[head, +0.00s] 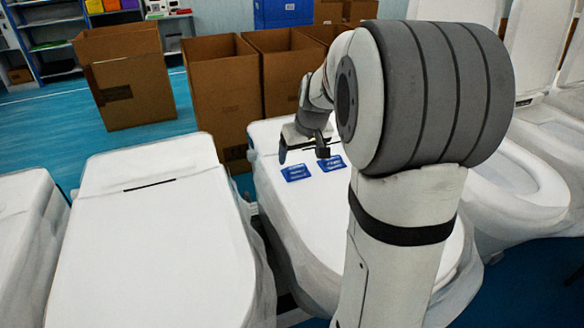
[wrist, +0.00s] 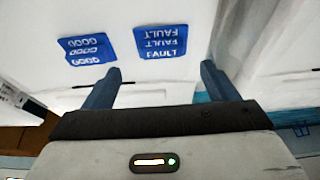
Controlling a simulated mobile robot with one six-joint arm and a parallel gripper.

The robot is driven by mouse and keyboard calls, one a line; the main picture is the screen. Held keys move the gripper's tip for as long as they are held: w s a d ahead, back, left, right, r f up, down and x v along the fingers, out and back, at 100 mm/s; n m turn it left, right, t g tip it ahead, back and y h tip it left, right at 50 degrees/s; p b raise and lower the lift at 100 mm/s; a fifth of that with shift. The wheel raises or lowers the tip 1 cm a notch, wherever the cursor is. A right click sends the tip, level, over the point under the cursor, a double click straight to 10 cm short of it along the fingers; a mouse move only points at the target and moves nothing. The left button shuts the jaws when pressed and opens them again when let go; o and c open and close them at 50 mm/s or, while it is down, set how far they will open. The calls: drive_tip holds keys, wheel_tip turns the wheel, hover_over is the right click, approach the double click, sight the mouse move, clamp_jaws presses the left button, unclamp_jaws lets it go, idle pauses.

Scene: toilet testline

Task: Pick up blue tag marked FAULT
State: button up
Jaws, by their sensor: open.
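The blue tag marked FAULT (wrist: 160,42) lies flat on a white toilet lid, just beyond my fingertips and roughly centred between them in the wrist view. In the head view its lettering is too small to read; by position it appears to be the left blue tag (head: 296,172). A second blue tag, marked GOOD (wrist: 87,49), lies beside it, outside my left finger in the wrist view; it appears to be the right tag (head: 331,163) in the head view. My gripper (head: 302,155) is open and empty above the lid, also seen in the wrist view (wrist: 160,69).
White toilets stand in a row, one left (head: 155,240) and one right (head: 515,175) of the tagged toilet (head: 285,215). Open cardboard boxes (head: 222,90) stand behind. My arm hides part of the tagged toilet. Blue floor (head: 50,125) is clear at the left.

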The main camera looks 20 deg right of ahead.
sight(296, 167)
drive_tip(key=x, duration=0.3)
drive_tip(key=p+x, duration=0.1)
drive_tip(key=x, duration=0.1)
drive_tip(key=shift+w+a+f, duration=0.1)
drive_tip(key=shift+a+f, duration=0.1)
drive_tip(key=shift+f, duration=0.15)
drive_tip(key=c, duration=1.1)
